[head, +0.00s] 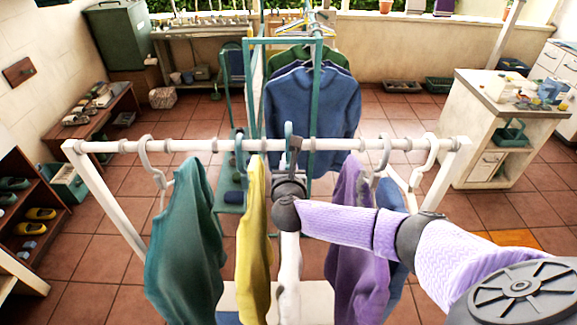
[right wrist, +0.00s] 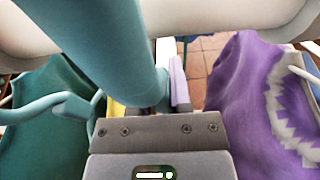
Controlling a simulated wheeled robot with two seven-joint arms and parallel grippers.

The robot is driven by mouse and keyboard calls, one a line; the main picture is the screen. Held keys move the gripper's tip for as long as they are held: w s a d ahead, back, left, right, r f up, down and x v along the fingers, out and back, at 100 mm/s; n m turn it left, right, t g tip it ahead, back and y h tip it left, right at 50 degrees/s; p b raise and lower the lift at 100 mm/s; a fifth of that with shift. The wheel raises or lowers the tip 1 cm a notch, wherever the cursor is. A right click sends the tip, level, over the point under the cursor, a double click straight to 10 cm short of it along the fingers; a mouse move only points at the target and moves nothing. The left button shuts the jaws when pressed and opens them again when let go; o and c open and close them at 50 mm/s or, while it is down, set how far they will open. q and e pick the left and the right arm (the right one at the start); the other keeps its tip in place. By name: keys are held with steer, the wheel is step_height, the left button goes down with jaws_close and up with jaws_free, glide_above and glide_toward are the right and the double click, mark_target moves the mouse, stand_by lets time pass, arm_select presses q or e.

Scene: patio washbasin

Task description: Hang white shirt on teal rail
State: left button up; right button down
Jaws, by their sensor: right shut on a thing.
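The white shirt (head: 289,275) hangs below my right gripper, seen edge-on as a narrow strip, with its upper part hidden by my wrist. A teal hanger hook (head: 288,129) rises at my right gripper (head: 294,150) and passes over the white rail. My right gripper is shut on this hanger at the white rail; the thick teal hook (right wrist: 115,45) fills much of the right wrist view. The teal rail (head: 316,60) stands behind, running away from me, with a blue shirt (head: 312,110) and a green shirt (head: 290,58) on it. My left gripper is not in view.
The white rail (head: 210,146) spans the front. A teal shirt (head: 188,250) and a yellow garment (head: 256,245) hang left of my gripper, a purple garment (head: 350,250) close on its right. A white-sided counter (head: 480,130) stands at right. Tiled floor between is open.

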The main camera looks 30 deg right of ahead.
steer(key=shift+r, duration=0.1)
steer(key=p+v, duration=0.2)
steer(key=v, duration=0.1)
steer(key=p+v, duration=0.3)
steer(key=f+p+v, duration=0.1)
steer(key=p+v, duration=0.1)
steer(key=v, duration=0.1)
steer(key=shift+s+a, duration=0.2)
steer(key=shift+s, duration=0.1)
steer(key=shift+s+a, duration=0.2)
steer(key=shift+s, duration=0.05)
steer(key=shift+f, duration=0.15)
